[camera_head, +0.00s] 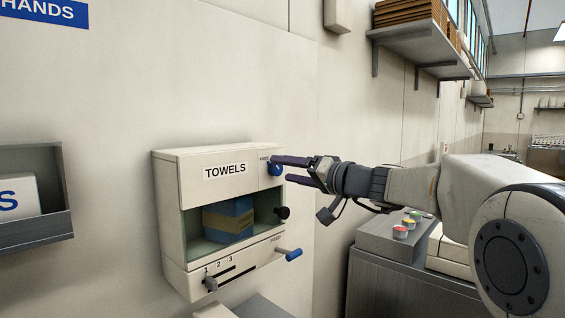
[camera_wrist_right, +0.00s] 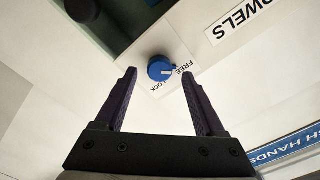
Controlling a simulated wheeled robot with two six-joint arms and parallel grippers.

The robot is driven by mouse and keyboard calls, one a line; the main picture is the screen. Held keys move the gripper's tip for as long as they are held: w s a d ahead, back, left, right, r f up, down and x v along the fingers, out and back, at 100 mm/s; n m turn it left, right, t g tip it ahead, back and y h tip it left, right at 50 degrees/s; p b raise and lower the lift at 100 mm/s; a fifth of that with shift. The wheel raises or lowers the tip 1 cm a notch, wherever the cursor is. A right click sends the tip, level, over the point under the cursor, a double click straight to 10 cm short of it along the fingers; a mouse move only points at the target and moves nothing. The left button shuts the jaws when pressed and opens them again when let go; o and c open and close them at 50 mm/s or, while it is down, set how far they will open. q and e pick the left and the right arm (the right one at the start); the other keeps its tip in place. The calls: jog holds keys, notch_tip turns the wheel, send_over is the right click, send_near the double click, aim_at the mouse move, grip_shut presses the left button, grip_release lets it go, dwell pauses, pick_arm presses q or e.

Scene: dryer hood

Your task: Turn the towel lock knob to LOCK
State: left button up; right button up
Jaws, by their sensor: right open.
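The blue towel lock knob (camera_head: 275,170) is at the upper right of the cream TOWELS dispenser (camera_head: 218,157). In the right wrist view the knob (camera_wrist_right: 158,67) shows a small pale mark turned toward the word FREE; the word LOCK is printed beside it. My right gripper (camera_head: 281,170) is open and comes in from the right, its dark fingers at the knob in the head view. In the right wrist view my gripper (camera_wrist_right: 158,74) has the knob between and slightly beyond its fingertips, with space on both sides. Contact is not visible. My left gripper is out of view.
A black knob (camera_head: 283,213), a blue-tipped lever (camera_head: 293,255) and a numbered slider (camera_head: 210,284) are on the same dispenser. A grey cabinet with coloured buttons (camera_head: 401,231) stands at right, below my right arm. A shelf (camera_head: 410,37) hangs above.

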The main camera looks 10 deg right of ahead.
jog(key=shift+x, duration=0.85)
grip_shut()
